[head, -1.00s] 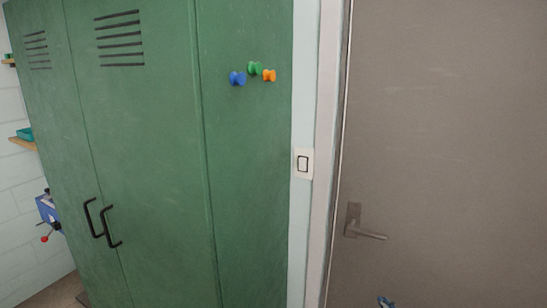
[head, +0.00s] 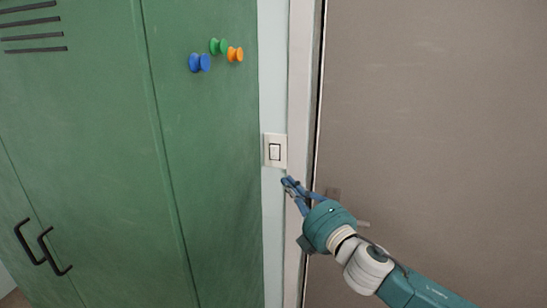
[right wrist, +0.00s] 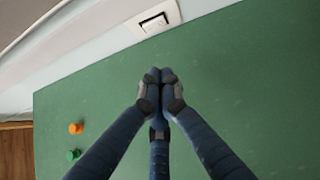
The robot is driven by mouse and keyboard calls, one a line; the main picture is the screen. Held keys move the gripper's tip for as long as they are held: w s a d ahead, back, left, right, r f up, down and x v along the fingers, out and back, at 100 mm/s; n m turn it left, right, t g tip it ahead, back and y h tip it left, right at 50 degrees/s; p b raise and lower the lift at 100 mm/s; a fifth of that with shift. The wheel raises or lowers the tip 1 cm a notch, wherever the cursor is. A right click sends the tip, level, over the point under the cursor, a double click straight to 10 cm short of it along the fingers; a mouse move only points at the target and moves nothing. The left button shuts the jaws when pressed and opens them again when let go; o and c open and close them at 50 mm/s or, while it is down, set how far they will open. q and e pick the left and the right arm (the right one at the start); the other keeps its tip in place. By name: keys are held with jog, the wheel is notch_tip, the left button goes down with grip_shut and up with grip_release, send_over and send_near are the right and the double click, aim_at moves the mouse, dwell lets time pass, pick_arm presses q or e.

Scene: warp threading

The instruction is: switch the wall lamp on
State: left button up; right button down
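The wall switch (head: 274,151) is a pale plate with a dark-outlined white rocker, on the narrow wall strip between the green locker and the door frame. It also shows at the top of the right wrist view (right wrist: 155,22). My right gripper (head: 288,184) is just below and slightly right of the switch in the head view, apart from it in the picture. In the right wrist view its blue fingers (right wrist: 160,84) meet at their dark tips, with nothing seen between them. My left gripper is not in view. No lamp is seen.
A green locker (head: 90,140) with black handles (head: 55,252) fills the left. Blue (head: 199,63), green (head: 218,46) and orange (head: 235,54) knobs stick out from its side panel. A grey-brown door (head: 430,120) is at right; my right arm partly covers its handle.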

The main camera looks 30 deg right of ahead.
jog(key=p, duration=0.3)
send_near(271, 148)
jog(key=w+a, duration=0.3)
jog(key=shift+w+d+p, duration=0.8)
jog(key=shift+w+d, duration=0.15)
jog(key=shift+w, duration=0.25)
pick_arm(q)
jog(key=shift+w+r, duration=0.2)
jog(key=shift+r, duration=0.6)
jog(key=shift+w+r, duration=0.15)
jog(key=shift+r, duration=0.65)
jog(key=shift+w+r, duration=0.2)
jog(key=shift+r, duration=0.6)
pick_arm(e)
jog(key=shift+w+d, duration=0.25)
jog(key=shift+d, duration=0.1)
jog(key=shift+w+d+r+p, duration=0.3)
jog(key=shift+d+r+p, duration=0.05)
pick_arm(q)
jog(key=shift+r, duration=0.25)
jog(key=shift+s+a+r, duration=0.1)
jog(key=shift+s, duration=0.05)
pick_arm(e)
jog(key=shift+f, duration=0.1)
